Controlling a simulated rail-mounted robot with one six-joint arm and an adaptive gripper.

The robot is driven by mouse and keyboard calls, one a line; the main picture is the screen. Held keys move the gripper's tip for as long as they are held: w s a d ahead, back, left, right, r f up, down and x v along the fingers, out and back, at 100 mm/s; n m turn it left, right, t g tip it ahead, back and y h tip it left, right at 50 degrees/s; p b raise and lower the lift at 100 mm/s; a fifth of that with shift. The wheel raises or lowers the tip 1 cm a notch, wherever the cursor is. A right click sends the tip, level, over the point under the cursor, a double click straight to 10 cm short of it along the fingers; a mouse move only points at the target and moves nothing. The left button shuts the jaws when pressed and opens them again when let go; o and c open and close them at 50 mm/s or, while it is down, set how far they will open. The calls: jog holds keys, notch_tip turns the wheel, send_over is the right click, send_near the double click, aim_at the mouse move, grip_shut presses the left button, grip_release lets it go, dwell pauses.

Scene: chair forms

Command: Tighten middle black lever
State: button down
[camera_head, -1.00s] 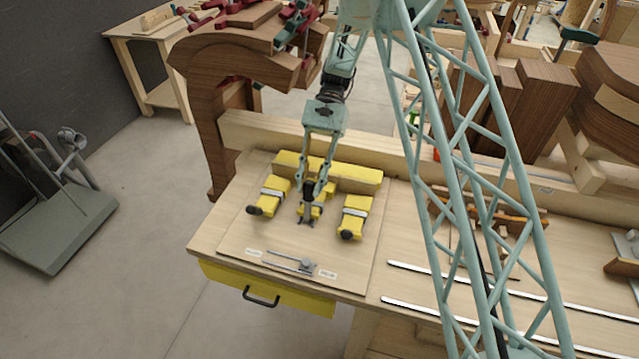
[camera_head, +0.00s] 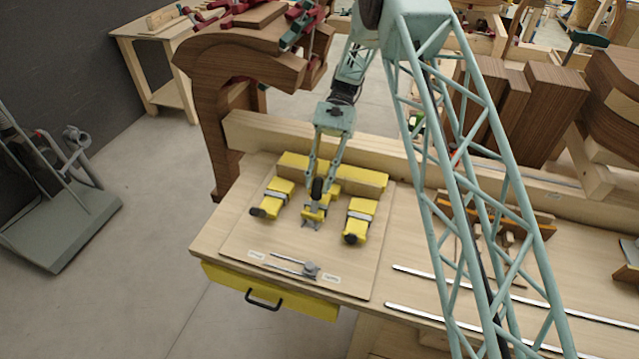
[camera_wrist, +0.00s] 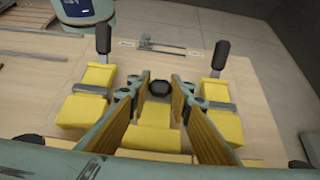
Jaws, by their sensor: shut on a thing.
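The middle black lever (camera_head: 318,187) stands between the fingers of my gripper (camera_head: 316,180), over the middle yellow clamp (camera_head: 318,212). In the wrist view my gripper (camera_wrist: 160,80) has its yellow-lined fingers on either side of the lever's black end (camera_wrist: 160,89), which faces the camera. The fingers are shut on this lever, though the contact itself is hard to see. They hide part of the clamp. A yellow clamp with a black lever stands on each side, the left one (camera_head: 274,197) and the right one (camera_head: 358,220).
A yellow block (camera_head: 345,176) lies behind the clamps. A grey sliding latch with labels (camera_head: 297,268) lies at the front of the wooden board (camera_head: 240,225). The outer levers' black handles (camera_wrist: 103,38) (camera_wrist: 221,54) stick out beside my gripper. Metal rails (camera_head: 470,290) lie on the right.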

jog(key=shift+w+d+f, duration=0.1)
jog(key=shift+w+f, duration=0.15)
jog(key=c, duration=2.8)
grip_release()
jog(key=o, duration=0.4)
jog(key=shift+w+d+f, duration=0.1)
jog(key=shift+w, duration=0.05)
jog(key=shift+o, duration=0.2)
jog(key=shift+r, duration=0.25)
jog(key=v, duration=1.1)
jog(key=shift+w+r, duration=0.2)
